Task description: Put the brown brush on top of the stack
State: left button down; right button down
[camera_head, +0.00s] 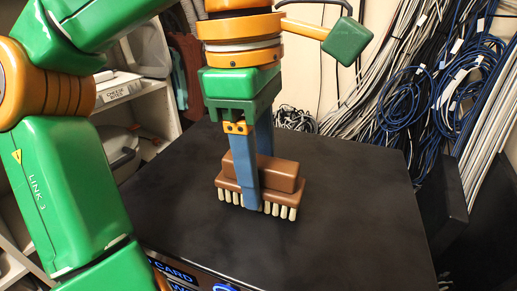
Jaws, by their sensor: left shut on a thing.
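The brown brush (281,178) has a brown block handle and pale bristles pointing down. It is level, over the middle of the black top (335,235). My left gripper (257,190) reaches down from above, with its blue fingers shut across the brush; one finger covers part of its near side. I cannot tell whether the bristles touch the black top or hang just above it. I see no separate stack in this view. My right gripper is not in view.
The black top is clear around the brush. Bundles of blue and white cables (410,105) hang on the wall at the right. A shelf (118,90) with stored items stands at the left. A blue-lettered label (172,272) shows at the near edge.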

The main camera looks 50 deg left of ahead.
pick_arm(q)
jog(key=shift+w, duration=0.15)
jog(key=shift+f, duration=0.15)
jog(key=shift+f, duration=0.2)
jog(key=c, duration=0.6)
grip_release()
jog(key=o, duration=0.5)
jog(key=shift+o, duration=0.2)
